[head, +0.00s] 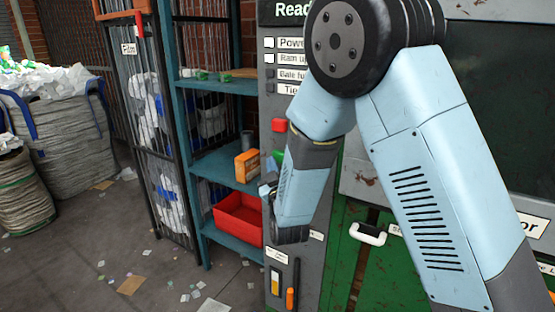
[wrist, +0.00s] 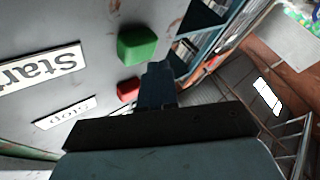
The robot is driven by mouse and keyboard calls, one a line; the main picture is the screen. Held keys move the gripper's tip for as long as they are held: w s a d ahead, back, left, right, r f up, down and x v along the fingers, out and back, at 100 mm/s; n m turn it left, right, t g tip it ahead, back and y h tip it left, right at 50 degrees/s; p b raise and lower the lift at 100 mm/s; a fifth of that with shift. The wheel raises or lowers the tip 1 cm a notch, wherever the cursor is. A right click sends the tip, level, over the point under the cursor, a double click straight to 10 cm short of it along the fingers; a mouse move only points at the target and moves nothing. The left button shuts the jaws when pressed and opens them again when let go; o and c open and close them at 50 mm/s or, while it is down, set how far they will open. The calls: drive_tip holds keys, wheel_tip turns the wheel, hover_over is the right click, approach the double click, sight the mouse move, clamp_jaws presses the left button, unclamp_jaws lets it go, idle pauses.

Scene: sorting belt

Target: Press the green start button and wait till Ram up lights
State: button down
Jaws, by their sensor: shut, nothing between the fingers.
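The green start button (wrist: 138,45) protrudes from the grey panel in the wrist view, near an upside-down Start label (wrist: 42,74). In the head view my gripper (head: 267,192) is beside the panel, partly hidden by my wrist. The Ram up lamp (head: 269,58) looks bright white, like the Power lamp (head: 269,43); the lamp at Bale full (head: 269,74) looks dark.
A red stop button (head: 279,125) sits above the green one; it also shows in the wrist view (wrist: 128,88). A teal shelf (head: 225,87) left of the panel holds an orange box (head: 247,166) and a red bin (head: 238,220). Litter dots the open floor at left.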

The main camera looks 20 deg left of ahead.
drive_tip(key=shift+w+d+r, duration=0.1)
drive_tip(key=shift+w, duration=0.25)
